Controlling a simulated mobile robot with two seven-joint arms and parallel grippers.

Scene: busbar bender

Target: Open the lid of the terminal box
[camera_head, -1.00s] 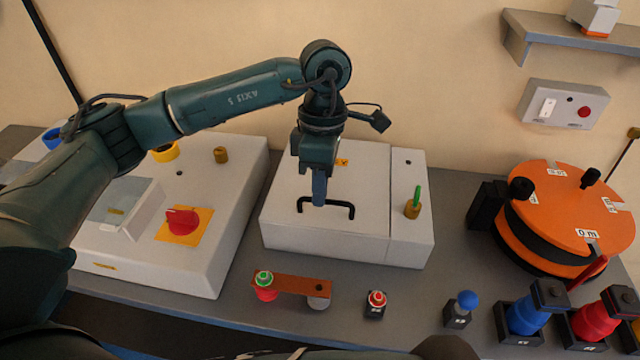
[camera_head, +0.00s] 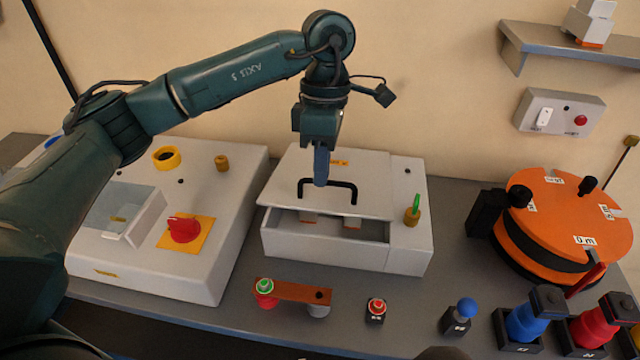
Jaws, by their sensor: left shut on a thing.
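The terminal box (camera_head: 320,250) is a white box in the middle of the bench. Its white lid (camera_head: 372,175) is tilted up at the front, apart from the box's front wall, so a gap shows the inside with small orange and pale parts. A black U-shaped handle (camera_head: 353,192) stands on the lid. My left gripper (camera_head: 321,180) comes down from above and is shut on the handle's crossbar; its fingers hide part of it. My right gripper is not in view.
A white machine with a red knob (camera_head: 184,229) stands left of the box. A green-tipped brass post (camera_head: 413,213) is on the box's right section. A copper bar (camera_head: 295,291) and red button (camera_head: 376,309) lie in front. An orange disc (camera_head: 565,222) stands right.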

